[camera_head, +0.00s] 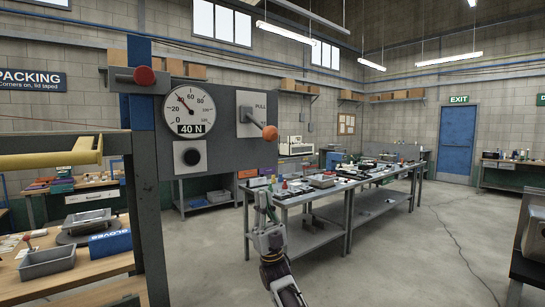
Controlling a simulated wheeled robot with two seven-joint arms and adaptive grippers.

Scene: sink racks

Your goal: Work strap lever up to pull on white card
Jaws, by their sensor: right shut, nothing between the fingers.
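A grey panel (222,149) on a dark post carries a white round gauge (199,98) with a dial up to about 100. A label reading "40 N" (191,128) sits on the lower part of the gauge face, and a red needle points up and left. To its right is a light plate marked "PULL" (246,127). A lever with an orange knob (269,132) sticks out from this plate, down and to the right. My right gripper (262,197) is shut and empty, pointing up, below the knob in the picture and apart from it. My left gripper is out of view.
A black round knob (191,157) sits on a white plate below the gauge. A red knob (144,75) and a yellow bar (50,160) are at the left. A long grey workbench (300,197) with many items stands behind my right gripper.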

